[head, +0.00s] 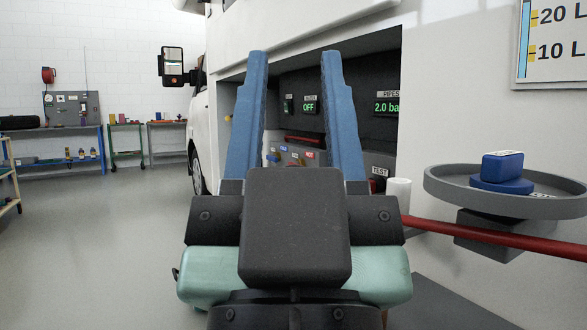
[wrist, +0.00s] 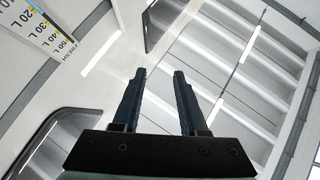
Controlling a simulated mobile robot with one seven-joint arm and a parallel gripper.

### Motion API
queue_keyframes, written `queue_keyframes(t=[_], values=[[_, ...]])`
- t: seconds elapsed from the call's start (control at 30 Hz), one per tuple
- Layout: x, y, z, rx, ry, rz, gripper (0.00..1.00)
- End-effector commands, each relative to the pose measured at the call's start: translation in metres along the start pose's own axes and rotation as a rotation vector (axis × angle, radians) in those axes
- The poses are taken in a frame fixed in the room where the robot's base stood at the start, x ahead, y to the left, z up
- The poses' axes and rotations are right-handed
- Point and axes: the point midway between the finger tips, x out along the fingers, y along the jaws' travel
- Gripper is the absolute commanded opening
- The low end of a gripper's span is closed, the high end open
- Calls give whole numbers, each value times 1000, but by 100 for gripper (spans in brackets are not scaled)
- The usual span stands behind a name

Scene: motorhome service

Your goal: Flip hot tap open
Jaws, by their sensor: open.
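My gripper (head: 294,58) is open and empty, its two blue fingers wide apart in front of the service bay. It also shows open in the wrist view (wrist: 158,75), pointing up toward the ceiling. The open service bay (head: 365,66) in the white motorhome side lies beyond the fingers. Inside it, a red label that seems to read HOT (head: 309,155) shows low between the fingers, beside small blue labels. The hot tap itself is too small and too dark to make out. My wrist and fingers hide parts of the bay.
A round grey tray (head: 450,190) with a blue block (head: 502,165) stands at the right. A red bar (head: 490,236) runs below it. A white cylinder (head: 399,194) stands beside the bay. Workbenches (head: 60,150) line the far left wall. The floor at left is clear.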

Motion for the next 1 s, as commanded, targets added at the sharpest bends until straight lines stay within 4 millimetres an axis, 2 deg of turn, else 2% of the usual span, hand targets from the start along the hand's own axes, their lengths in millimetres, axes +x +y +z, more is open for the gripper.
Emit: queue_keyframes(t=[0.03,0.2,1.0], values=[[16,0,-16,0,0,0,32],[54,0,-52,0,1,0,1],[249,0,-237,1,1,-2,0]])
